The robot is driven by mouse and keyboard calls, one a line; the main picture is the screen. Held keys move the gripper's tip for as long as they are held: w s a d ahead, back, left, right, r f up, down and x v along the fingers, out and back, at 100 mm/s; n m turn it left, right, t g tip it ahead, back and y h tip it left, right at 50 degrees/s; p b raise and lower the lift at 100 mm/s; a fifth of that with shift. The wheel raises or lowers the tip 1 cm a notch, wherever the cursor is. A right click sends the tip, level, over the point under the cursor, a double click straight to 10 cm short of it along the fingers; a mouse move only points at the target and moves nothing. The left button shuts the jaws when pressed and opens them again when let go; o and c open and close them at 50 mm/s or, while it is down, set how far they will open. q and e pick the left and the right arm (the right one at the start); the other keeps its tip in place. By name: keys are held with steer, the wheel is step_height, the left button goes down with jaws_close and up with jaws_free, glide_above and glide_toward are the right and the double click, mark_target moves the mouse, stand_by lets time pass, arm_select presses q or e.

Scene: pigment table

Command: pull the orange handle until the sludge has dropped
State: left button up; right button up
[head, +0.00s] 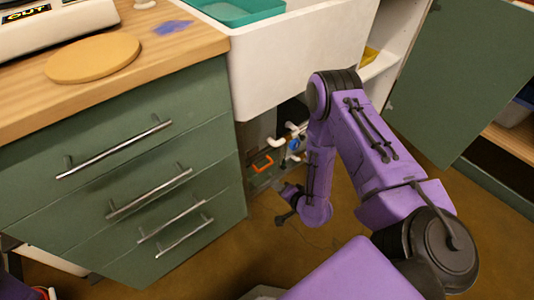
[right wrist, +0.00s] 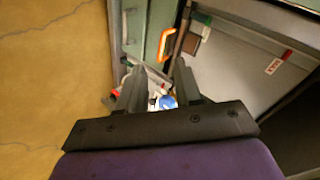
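The orange handle (head: 262,163) is a small bracket shape low in the dark opening under the white sink, right of the drawers. In the right wrist view the orange handle (right wrist: 166,44) shows just beyond the fingertips. My right gripper (head: 284,203) is in front of the opening, below and right of the handle, and apart from it. In the right wrist view the right gripper (right wrist: 158,72) has its two fingers spread with nothing held between them. My left gripper is not in view. I cannot make out any sludge.
White pipes and a blue fitting (head: 295,145) sit in the opening beside the handle. The green drawers (head: 130,170) with metal pulls bound it at left. The white sink (head: 290,65) overhangs it. An open green cabinet door (head: 455,80) stands at right. Brown floor lies below.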

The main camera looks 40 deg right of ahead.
mark_target(265, 167)
steer(key=w+d+f+m+t+y+b, duration=0.1)
steer(key=w+d+f+m+t+b, duration=0.3)
steer(key=w+f+b, duration=0.5)
steer(key=shift+n+t, duration=0.3)
steer(key=shift+t, duration=0.1)
steer(key=b+x, duration=0.2)
steer(key=x, duration=0.1)
steer(key=d+b+x, duration=0.1)
steer(key=b+x, duration=0.2)
steer(key=x, duration=0.2)
steer(key=shift+w+d+f+b, duration=0.15)
steer(key=shift+w+f+b, duration=0.15)
steer(key=shift+w+b, duration=0.1)
steer(key=shift+w, duration=0.15)
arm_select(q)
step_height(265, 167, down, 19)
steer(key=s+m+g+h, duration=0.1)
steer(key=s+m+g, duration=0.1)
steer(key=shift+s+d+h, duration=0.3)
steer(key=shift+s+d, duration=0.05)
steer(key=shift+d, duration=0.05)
arm_select(e)
steer(key=shift+y, duration=0.4)
jaws_close()
